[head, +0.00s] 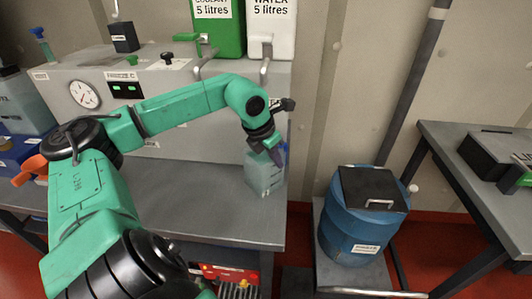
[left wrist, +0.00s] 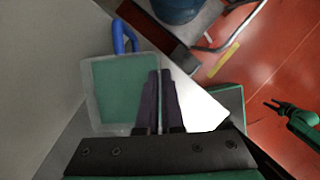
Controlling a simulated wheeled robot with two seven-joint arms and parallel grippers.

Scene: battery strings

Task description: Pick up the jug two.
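The jug (head: 263,174), a small clear container with green liquid, stands near the right end of the grey bench; I take it for jug two. My left gripper (head: 276,150) is at its upper right side. In the left wrist view the jug (left wrist: 115,95) lies left of the fingers, with a blue handle on its far side. The dark fingers of my left gripper (left wrist: 160,85) are close together, with a thin pale strip of the jug's right wall between them. My right gripper (left wrist: 273,104) shows small at the right, its fingers apart and empty.
A blue drum (head: 350,235) with a dark lid stands right of the bench. A side table (head: 460,150) carries a black box. Coolant (head: 218,25) and water (head: 272,25) tanks stand above the gauge panel. Another jug (head: 22,105) is at far left.

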